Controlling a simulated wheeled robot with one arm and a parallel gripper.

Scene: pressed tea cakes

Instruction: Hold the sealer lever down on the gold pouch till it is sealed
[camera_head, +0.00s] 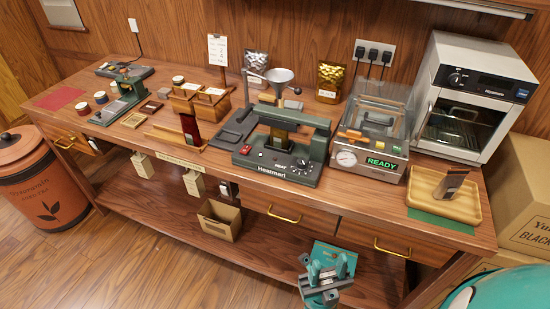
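The green heat sealer (285,150) stands mid-bench, with a red switch and a knob on its front. A dark bar runs along its top; I cannot tell whether it is raised or pressed. A thin grey upright rod (245,86) at its left may be the lever. A gold pouch (330,82) stands upright at the back by the wall, behind the sealer and apart from it.
A chamber machine (372,135) showing READY stands right of the sealer, beside a microwave-like oven (472,95). A wooden tray (425,192) holds a dark packet. A funnel (280,75) rises behind the sealer. Drawer handles (285,216) jut from the bench front.

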